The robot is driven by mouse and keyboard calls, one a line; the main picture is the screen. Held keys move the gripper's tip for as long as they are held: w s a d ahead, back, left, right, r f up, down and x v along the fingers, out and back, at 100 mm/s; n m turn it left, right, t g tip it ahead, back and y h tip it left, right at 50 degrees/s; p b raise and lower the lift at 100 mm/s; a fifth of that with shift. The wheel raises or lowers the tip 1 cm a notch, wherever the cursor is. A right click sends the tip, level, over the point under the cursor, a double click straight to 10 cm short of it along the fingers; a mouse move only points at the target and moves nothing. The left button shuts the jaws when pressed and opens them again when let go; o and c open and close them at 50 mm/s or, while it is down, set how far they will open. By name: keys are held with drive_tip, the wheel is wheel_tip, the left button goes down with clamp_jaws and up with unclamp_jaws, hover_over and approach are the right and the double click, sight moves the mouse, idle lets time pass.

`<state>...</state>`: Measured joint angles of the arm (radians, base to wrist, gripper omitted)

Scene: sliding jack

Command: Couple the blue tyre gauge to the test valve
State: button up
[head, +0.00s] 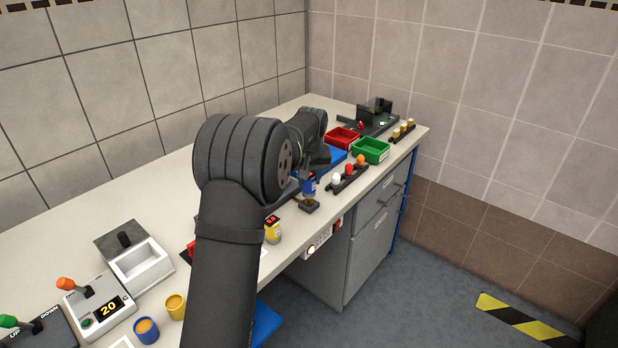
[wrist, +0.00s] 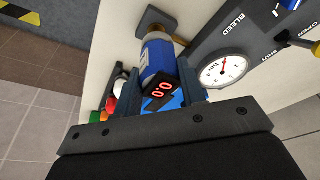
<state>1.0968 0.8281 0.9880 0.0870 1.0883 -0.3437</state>
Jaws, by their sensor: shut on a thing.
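The blue tyre gauge (head: 309,185) is upright between the fingers of my gripper (head: 309,168), over the brass test valve (head: 310,202) on its small dark square base. In the wrist view the blue gauge (wrist: 156,58) shows a red 0.0 display, with my gripper's fingers (wrist: 161,80) on both sides of it. Its far end meets or overlaps the brass valve (wrist: 158,33) by the square base (wrist: 148,17). I cannot tell whether it is seated on the valve or just above it.
A dial (wrist: 222,68) on a dark panel marked BLEED, SHUT and OPEN lies beside the gauge, with a yellow-tipped lever (wrist: 301,43). A yellow gauge (head: 272,230) stands nearer. A rack of coloured knobs (head: 348,177) and red (head: 342,138) and green (head: 371,150) bins stand beyond.

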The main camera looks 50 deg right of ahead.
sight(309, 185)
drive_tip(key=shift+f, duration=1.5)
drive_tip(key=o, duration=1.1)
drive_tip(key=v, duration=1.7)
drive_tip(key=shift+s+a+r, duration=0.1)
drive_tip(key=shift+r, duration=0.05)
drive_tip(key=x, duration=1.7)
